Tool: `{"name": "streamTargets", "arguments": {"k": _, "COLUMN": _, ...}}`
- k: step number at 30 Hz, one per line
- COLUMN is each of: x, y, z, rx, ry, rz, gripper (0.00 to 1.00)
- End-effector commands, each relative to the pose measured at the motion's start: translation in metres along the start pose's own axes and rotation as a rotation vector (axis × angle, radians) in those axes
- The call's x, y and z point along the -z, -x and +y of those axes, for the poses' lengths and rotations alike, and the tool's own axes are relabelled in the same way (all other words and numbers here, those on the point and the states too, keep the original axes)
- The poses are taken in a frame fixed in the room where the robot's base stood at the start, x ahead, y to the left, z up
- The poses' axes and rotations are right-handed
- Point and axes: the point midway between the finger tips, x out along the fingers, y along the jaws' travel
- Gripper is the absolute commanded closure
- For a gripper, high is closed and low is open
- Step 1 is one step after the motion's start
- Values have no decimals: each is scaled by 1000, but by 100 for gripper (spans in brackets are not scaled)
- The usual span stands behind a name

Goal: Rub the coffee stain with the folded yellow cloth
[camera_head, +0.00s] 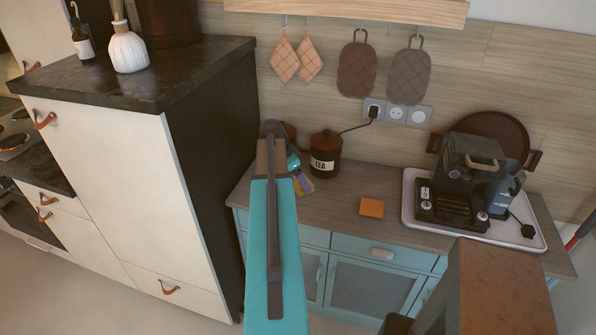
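A small folded orange-yellow cloth (372,207) lies flat on the wooden countertop (340,222), left of the white tray. I cannot make out a coffee stain on the bare countertop. My teal arm link rises through the middle of the picture and hides part of the counter's left end. My gripper's fingertips do not show, so I cannot see whether it is open or shut. Nothing touches the cloth in this view.
A dark TEA canister (325,154) stands at the back, with small teal and yellow items (304,184) beside it. A black coffee machine (462,180) stands on the white tray (409,215). Mitts (357,68) hang above. A tall cabinet (105,170) stands left.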

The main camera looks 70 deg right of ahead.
Motion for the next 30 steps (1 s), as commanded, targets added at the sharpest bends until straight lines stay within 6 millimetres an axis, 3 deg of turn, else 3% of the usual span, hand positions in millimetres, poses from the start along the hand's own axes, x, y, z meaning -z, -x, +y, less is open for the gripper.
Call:
{"name": "streamTargets", "arguments": {"k": 9, "x": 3, "y": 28, "z": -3, "rx": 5, "ry": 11, "rz": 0, "gripper": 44}}
{"name": "streamTargets", "arguments": {"k": 23, "x": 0, "y": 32, "z": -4, "rx": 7, "ry": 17, "rz": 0, "gripper": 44}}
{"name": "streamTargets", "arguments": {"k": 30, "x": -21, "y": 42, "z": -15, "rx": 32, "ry": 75, "rz": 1, "gripper": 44}}
